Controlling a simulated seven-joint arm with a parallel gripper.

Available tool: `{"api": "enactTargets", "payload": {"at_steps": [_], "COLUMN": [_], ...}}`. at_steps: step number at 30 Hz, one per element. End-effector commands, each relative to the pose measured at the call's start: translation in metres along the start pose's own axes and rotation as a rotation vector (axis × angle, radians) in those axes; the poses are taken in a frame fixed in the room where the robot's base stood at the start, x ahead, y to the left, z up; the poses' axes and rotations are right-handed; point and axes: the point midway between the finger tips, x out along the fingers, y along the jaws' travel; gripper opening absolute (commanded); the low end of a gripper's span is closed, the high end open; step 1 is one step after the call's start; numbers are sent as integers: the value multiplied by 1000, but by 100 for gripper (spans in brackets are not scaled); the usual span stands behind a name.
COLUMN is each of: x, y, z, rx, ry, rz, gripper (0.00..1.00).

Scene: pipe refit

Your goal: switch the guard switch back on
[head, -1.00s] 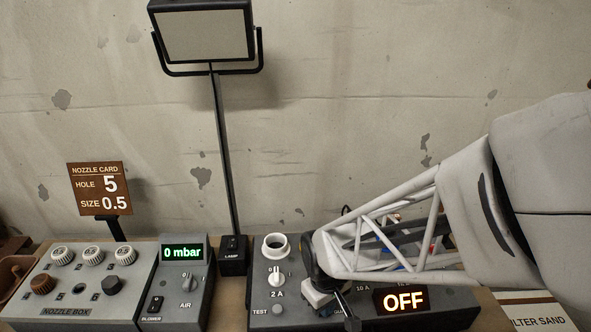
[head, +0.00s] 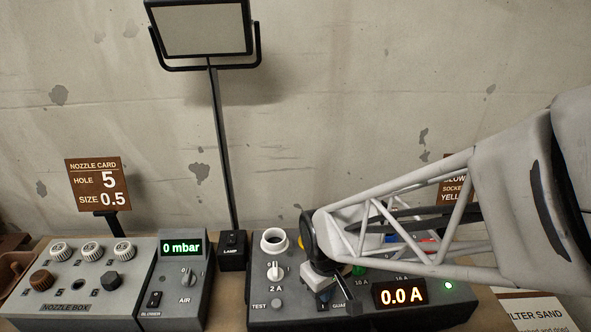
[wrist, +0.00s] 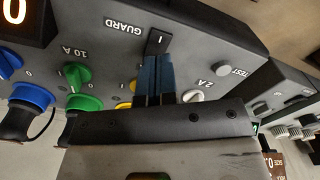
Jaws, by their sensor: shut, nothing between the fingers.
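The guard switch (wrist: 157,41) is a dark rocker on the grey socket box, beside the GUARD label in the wrist view. Its visible face carries an I mark. In the head view the guard switch (head: 324,298) shows below my gripper, partly covered. My gripper (wrist: 153,82) is shut and empty, its blue fingers together. Their tips are at the near edge of the switch; I cannot tell whether they touch it. The box's display (head: 402,295) reads 0.0 A, and a green lamp (head: 448,286) is lit to its right.
The box also has a white 2 A knob (head: 275,271), a TEST button (head: 277,304) and a green 10 A knob (wrist: 82,88) close to my fingers. A lamp post (head: 223,160) and the blower unit (head: 180,285) stand to the left.

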Motion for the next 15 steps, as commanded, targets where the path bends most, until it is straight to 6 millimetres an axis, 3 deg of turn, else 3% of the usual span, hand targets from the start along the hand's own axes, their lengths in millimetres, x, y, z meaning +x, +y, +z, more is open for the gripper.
{"api": "enactTargets", "payload": {"at_steps": [15], "x": [-29], "y": [0], "z": [0], "rx": [0], "ry": [2], "rz": [1], "gripper": [0]}}
